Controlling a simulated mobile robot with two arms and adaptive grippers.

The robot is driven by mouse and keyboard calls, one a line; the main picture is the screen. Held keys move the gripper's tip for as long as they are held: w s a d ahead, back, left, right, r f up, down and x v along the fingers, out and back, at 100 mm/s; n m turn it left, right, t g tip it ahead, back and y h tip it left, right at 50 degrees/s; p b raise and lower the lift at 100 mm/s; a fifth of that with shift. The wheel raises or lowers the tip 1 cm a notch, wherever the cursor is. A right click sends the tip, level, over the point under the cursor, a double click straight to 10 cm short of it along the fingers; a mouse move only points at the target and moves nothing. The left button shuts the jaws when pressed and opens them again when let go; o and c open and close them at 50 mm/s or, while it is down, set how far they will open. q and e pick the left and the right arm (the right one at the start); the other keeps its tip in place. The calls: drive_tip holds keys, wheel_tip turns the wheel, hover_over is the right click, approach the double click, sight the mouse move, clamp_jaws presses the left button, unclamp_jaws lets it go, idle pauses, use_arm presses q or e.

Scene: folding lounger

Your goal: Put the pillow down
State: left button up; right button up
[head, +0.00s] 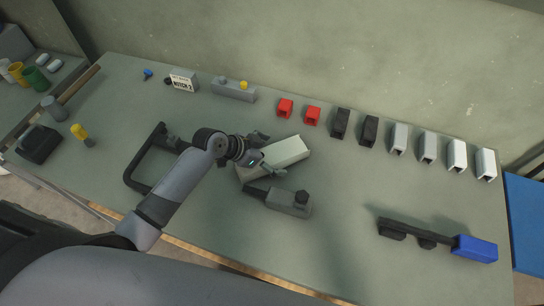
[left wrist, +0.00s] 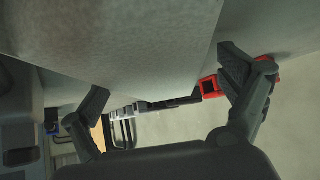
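The pillow (head: 288,150) is a pale grey-green, block-shaped piece at the middle of the workbench (head: 340,210) in the head view. In the left wrist view the pillow (left wrist: 125,50) fills the upper middle, close to the camera. My left gripper (head: 274,154) is at the pillow, with its two fingers spread on either side. In the left wrist view the fingers of my left gripper (left wrist: 165,85) stand wide apart, with a gap beside the right finger. The pillow's underside contact with the bench is hidden. My right gripper is not in view.
A grey tool (head: 290,200) lies just in front of the pillow. A black frame (head: 143,165) lies to the left. Red blocks (head: 285,108) and a row of black, grey and white blocks (head: 398,138) stand behind. A blue-handled tool (head: 475,248) lies front right. Bench right of the pillow is clear.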

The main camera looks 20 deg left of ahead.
sight(272, 154)
use_arm(q)
drive_tip(key=c, duration=1.4)
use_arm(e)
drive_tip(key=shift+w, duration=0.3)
use_arm(q)
drive_tip(key=shift+o, duration=0.2)
drive_tip(key=shift+r, duration=0.1)
wheel_tip(272, 154, up, 20)
drive_tip(key=b, duration=0.2)
drive_tip(key=s+a+m+g+b, duration=0.1)
drive_tip(key=s+a, duration=0.3)
drive_tip(key=s, duration=0.6)
drive_tip(key=shift+f+h+b, duration=0.35)
drive_tip(key=shift+h+b, duration=0.05)
drive_tip(key=shift+b, duration=0.15)
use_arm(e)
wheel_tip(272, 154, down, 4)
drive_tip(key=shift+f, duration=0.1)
